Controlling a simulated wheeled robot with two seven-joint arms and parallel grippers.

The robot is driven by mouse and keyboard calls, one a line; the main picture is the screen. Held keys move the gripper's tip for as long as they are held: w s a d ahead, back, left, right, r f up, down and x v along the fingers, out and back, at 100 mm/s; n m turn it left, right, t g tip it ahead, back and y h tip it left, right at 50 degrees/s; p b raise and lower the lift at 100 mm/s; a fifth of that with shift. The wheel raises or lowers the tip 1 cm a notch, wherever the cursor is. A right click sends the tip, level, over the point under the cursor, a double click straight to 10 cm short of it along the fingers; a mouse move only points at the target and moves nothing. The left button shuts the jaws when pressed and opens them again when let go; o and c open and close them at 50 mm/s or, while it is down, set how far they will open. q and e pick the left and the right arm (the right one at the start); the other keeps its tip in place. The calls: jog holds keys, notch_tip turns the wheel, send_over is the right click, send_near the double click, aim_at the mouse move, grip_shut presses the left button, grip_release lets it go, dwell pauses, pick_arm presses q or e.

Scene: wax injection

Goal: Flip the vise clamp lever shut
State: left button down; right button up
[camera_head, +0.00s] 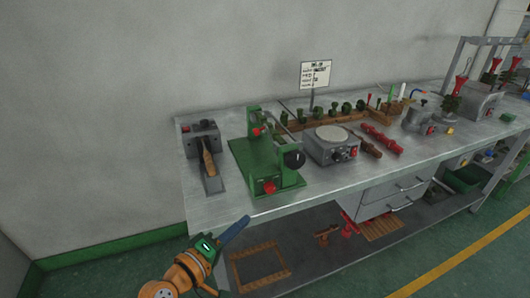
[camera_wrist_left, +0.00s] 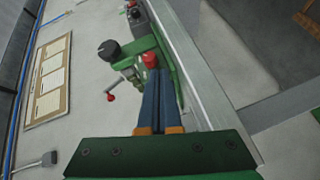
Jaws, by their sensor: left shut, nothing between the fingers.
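The green clamp fixture (camera_head: 262,160) stands near the front left of the metal bench. It has a black round knob (camera_head: 294,159), a red knob (camera_head: 269,187) low at the front, and a lever with a red tip (camera_head: 257,131) at its upper left. In the left wrist view the red-tipped lever (camera_wrist_left: 110,97) sticks out beside the green frame, with the black knob (camera_wrist_left: 108,50) and red knob (camera_wrist_left: 151,60) near it. My left gripper (camera_head: 246,220) is shut and empty, in front of the bench edge. Its blue fingertips (camera_wrist_left: 157,74) appear just below the red knob; contact cannot be told.
A grey device with a wooden handle (camera_head: 207,157) stands left of the fixture. A grey round-topped unit (camera_head: 331,143) stands right of it. A wooden rack with green pieces (camera_head: 340,115) and a sign (camera_head: 315,74) are behind. A lower shelf holds a wooden frame (camera_head: 260,267).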

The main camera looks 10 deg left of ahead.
pick_arm(q)
jog(key=w+a+r+n+t+y, duration=0.3)
jog(key=a+r+n+t, duration=0.2)
jog(key=a+r+n, duration=0.35)
jog(key=w+d+r+p, duration=0.1)
jog(key=w+d+r, duration=0.1)
jog(key=w, duration=0.4)
jog(key=w+d+r+p, duration=0.1)
jog(key=w+d+r, duration=0.1)
jog(key=w+d, duration=0.2)
jog(key=shift+x, duration=1)
jog(key=shift+a, duration=0.15)
